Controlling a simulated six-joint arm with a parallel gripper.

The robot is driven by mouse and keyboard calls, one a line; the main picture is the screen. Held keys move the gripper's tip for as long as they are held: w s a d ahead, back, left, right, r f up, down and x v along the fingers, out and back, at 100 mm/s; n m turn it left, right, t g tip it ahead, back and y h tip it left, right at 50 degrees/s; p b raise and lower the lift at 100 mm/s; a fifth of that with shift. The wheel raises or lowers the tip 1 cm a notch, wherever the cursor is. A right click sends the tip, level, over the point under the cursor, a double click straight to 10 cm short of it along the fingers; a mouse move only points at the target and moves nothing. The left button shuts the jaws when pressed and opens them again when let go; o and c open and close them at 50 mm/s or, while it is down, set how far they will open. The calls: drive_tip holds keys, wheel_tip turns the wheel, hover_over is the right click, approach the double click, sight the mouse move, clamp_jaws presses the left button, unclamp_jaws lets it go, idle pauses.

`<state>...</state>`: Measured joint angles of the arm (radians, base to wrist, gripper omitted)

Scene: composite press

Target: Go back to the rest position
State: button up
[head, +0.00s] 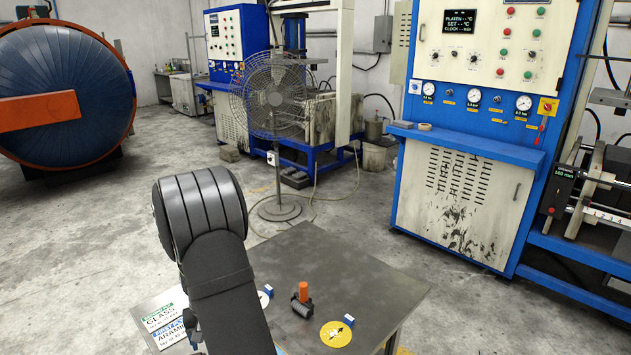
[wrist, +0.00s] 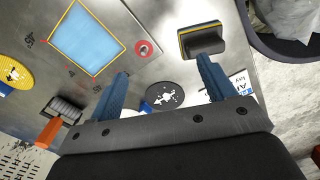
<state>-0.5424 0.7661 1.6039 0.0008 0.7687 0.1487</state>
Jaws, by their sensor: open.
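My gripper (wrist: 163,66) is open, its two blue fingers spread with nothing between them. It is above the metal table (head: 340,262), pointing down at it. In the head view my dark arm covers most of the gripper and the left part of the table. A roller with an orange handle (head: 302,304) lies on the table; it also shows at the left in the wrist view (wrist: 64,110).
A yellow disc (head: 336,334) and a small blue-and-white block (head: 349,321) are at the table's front. A black disc (wrist: 164,96) and a yellow-edged dark block (wrist: 202,40) are near the fingers. Printed cards (head: 160,312) are at left. A fan (head: 272,95) and blue press cabinet (head: 470,130) stand behind.

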drive_tip(key=d+r, duration=0.3)
drive_tip(key=d, duration=0.2)
drive_tip(key=d+f+m, duration=0.1)
drive_tip(key=f, duration=0.2)
drive_tip(key=d+f+m, duration=0.2)
drive_tip(key=f, duration=0.1)
drive_tip(key=d+f+m, duration=0.1)
drive_tip(key=f, duration=0.2)
drive_tip(key=shift+s+d+f+m, duration=0.15)
drive_tip(key=shift+d+f+m, duration=0.05)
drive_tip(key=shift+d+m, duration=0.1)
drive_tip(key=shift+f, duration=0.6)
drive_tip(key=shift+w+d, duration=0.2)
drive_tip(key=shift+w, duration=0.1)
drive_tip(key=o, duration=0.5)
drive_tip(key=w+d+r+n, duration=0.25)
drive_tip(key=r+n, duration=0.65)
drive_tip(key=r, duration=0.6)
drive_tip(key=f, duration=1)
drive_tip(key=shift+s+d, duration=0.2)
drive_tip(key=shift+d, duration=0.1)
